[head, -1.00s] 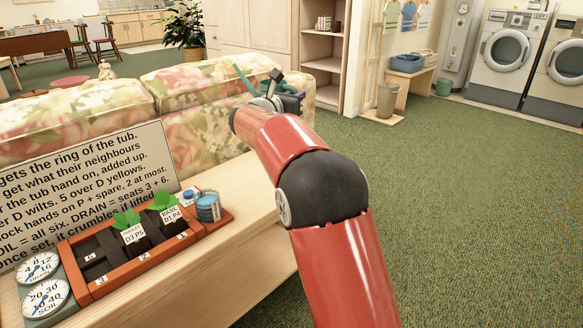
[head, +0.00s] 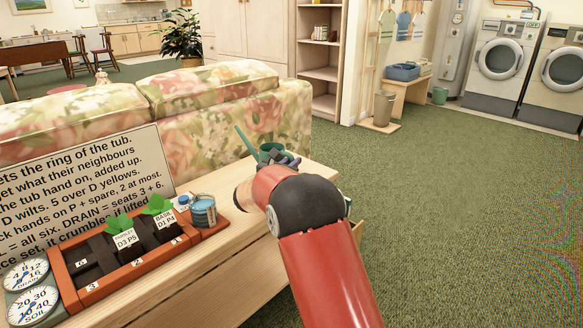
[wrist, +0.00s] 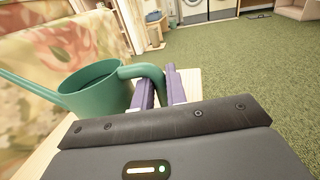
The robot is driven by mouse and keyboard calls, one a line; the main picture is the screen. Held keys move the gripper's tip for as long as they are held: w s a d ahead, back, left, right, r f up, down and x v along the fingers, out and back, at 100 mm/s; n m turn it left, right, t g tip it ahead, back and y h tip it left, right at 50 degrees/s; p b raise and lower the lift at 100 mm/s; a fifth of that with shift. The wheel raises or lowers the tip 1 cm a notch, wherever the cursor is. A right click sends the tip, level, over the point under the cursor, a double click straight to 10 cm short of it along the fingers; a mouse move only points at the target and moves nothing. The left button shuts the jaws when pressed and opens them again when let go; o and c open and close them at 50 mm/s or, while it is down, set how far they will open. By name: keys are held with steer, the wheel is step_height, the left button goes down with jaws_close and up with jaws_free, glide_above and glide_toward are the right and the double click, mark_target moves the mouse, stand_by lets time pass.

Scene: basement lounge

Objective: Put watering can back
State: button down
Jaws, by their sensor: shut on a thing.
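The green watering can (head: 268,152) shows near the right end of the wooden console behind the sofa, its spout pointing up and left. In the wrist view the can (wrist: 100,92) looks upright, with its open top visible and its handle between my purple fingers. My gripper (wrist: 162,88) is shut on that handle. In the head view my gripper (head: 290,160) is mostly hidden by my red arm. The can's base is hidden in the head view, and I cannot tell whether it touches the console top.
The console (head: 235,225) carries an orange planter (head: 120,262) with labelled seedlings, a blue-banded tub (head: 203,210), white dials (head: 30,290) and a text board (head: 90,185). The floral sofa (head: 215,110) stands behind. Bare console top lies right of the tub; open carpet (head: 450,220) lies beyond.

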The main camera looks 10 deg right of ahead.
steer(key=shift+f, duration=0.55)
steer(key=c, duration=1.4)
jaws_free()
